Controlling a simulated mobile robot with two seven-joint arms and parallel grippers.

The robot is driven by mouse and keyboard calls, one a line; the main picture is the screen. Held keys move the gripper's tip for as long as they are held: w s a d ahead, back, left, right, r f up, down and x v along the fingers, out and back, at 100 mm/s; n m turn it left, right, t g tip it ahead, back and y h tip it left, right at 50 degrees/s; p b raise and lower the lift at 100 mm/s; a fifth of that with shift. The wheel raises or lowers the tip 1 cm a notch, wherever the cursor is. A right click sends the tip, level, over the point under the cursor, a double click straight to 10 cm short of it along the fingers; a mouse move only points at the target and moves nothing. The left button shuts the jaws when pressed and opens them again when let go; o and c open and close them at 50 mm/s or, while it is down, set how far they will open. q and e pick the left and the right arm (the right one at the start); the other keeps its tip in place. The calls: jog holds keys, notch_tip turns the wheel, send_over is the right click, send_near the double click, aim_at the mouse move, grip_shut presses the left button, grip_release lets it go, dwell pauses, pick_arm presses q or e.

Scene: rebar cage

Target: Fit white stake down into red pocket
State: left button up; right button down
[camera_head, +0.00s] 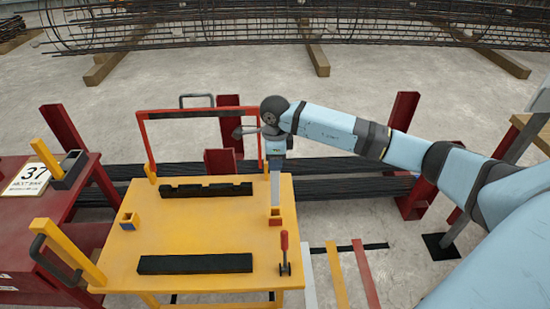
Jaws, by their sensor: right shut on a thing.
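The white stake (275,190) stands upright over the right part of the yellow table, below my right gripper (275,163). My right gripper points down and is shut on the stake's upper end. The stake's lower end is at the small red pocket (275,221) on the tabletop, in line with it. I cannot tell from this view how far it sits inside the pocket or whether it touches the bottom. My left gripper is not in view.
A red bench (50,205) stands left.

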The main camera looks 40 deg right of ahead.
aim_at(274, 176)
pick_arm(q)
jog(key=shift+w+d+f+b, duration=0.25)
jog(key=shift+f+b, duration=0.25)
jog(key=shift+b, duration=0.6)
pick_arm(e)
notch_tip(274, 176, down, 4)
jog(key=shift+r, duration=0.1)
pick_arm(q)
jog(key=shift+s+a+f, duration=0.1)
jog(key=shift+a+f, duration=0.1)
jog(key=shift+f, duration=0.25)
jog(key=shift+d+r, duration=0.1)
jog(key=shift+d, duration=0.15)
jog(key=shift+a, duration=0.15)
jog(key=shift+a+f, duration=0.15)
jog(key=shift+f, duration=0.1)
